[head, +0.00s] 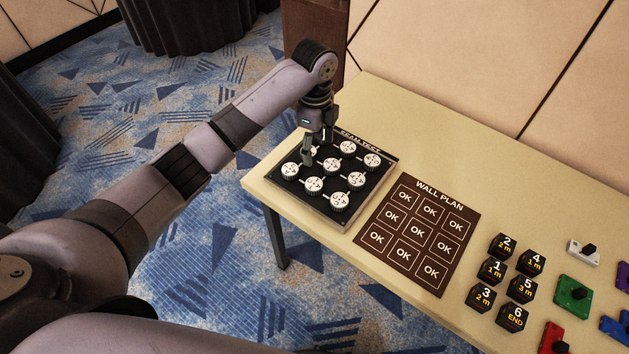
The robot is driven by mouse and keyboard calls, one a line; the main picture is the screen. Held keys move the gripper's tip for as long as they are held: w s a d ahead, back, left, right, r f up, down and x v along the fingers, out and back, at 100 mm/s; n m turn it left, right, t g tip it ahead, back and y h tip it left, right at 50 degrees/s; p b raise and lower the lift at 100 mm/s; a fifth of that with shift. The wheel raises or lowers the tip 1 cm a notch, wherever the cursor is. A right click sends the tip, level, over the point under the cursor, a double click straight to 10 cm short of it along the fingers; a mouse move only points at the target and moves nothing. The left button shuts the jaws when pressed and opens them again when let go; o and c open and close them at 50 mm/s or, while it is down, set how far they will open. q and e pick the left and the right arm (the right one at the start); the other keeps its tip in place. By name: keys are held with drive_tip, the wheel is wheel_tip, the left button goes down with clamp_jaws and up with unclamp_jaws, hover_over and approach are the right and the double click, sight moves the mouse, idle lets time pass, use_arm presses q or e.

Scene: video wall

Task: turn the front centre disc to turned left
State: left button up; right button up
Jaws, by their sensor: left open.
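A dark panel (362,200) at the table's left end bears white round discs in a three-by-three grid, each with dark marks. The front centre disc (313,186) is in the row nearest me, between the front left disc (290,170) and the front right disc (339,201). Its marks are too small to read its turn. My left gripper (317,150) points down over the panel's left part, behind the front centre disc and apart from it. It is open with nothing seen between the fingers. It partly hides the discs at the left and back left. My right gripper is out of view.
A brown WALL PLAN card (412,230) with OK squares lies right of the panel. Several black numbered blocks (497,270) and coloured pieces, such as a green one (573,295), stand farther right. The table (440,130) is clear behind the card.

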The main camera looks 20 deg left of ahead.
sight(315, 184)
use_arm(q)
drive_tip(key=f, duration=0.5)
drive_tip(key=f+p, duration=0.1)
drive_tip(key=f, duration=1)
drive_tip(key=shift+w+a, duration=0.2)
drive_tip(key=shift+a, duration=0.05)
drive_tip(key=c, duration=1.2)
drive_tip(key=shift+o, duration=0.2)
drive_tip(key=shift+r+p, duration=0.1)
drive_tip(key=shift+p, duration=0.2)
